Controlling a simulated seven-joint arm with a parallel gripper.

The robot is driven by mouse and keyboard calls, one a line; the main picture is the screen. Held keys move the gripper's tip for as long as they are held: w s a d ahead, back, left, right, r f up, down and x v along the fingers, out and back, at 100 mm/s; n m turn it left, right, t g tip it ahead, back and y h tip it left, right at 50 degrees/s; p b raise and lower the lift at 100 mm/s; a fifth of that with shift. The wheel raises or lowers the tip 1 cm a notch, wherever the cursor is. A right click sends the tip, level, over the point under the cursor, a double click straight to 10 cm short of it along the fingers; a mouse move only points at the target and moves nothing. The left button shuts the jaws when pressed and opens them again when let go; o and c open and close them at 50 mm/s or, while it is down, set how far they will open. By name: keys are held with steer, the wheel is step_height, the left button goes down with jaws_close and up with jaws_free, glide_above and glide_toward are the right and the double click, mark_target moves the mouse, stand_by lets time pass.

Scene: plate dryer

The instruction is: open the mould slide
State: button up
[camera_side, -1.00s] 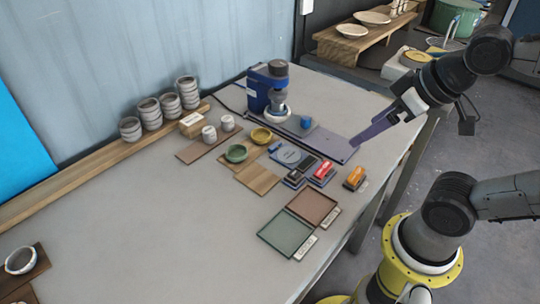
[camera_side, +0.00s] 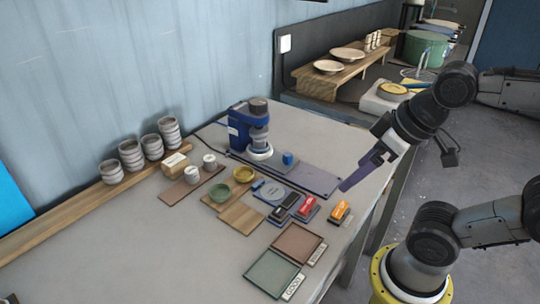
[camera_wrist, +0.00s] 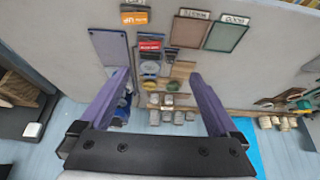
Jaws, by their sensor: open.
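A blue press (camera_side: 249,127) with a dark cap and a pale round base stands at the back right of the table. A long grey-purple plate (camera_side: 318,181), seemingly the slide's rail, runs from it toward the right edge. A small blue knob (camera_side: 287,158) sits on that plate near the press. My gripper (camera_side: 343,187) has long purple fingers and hovers around the plate's right end, apart from the knob. In the wrist view, the fingers (camera_wrist: 158,75) are wide apart with nothing gripped. The plate (camera_wrist: 110,45) shows beside the left finger, which partly hides the press.
Red stamp (camera_side: 308,208) and orange-topped block (camera_side: 340,211) lie in front of the plate. Stacked grey cups (camera_side: 170,138) line the wall. The left of the table is mostly clear.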

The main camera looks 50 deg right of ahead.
steer(key=shift+s, duration=0.15)
steer(key=c, duration=0.5)
steer(key=shift+m, duration=0.9)
steer(key=w+r, duration=0.2)
steer(key=r, duration=0.1)
steer(key=shift+r, duration=0.25)
steer(key=w+d+r+m, duration=0.1)
steer(key=w+r+m, duration=0.1)
steer(key=w+r, duration=0.15)
steer(key=m+g, duration=0.5)
steer(key=g, duration=0.1)
glide_above(288, 154)
step_height(288, 154, down, 10)
step_height(288, 154, down, 13)
steer(key=shift+w+r, duration=0.1)
jaws_close()
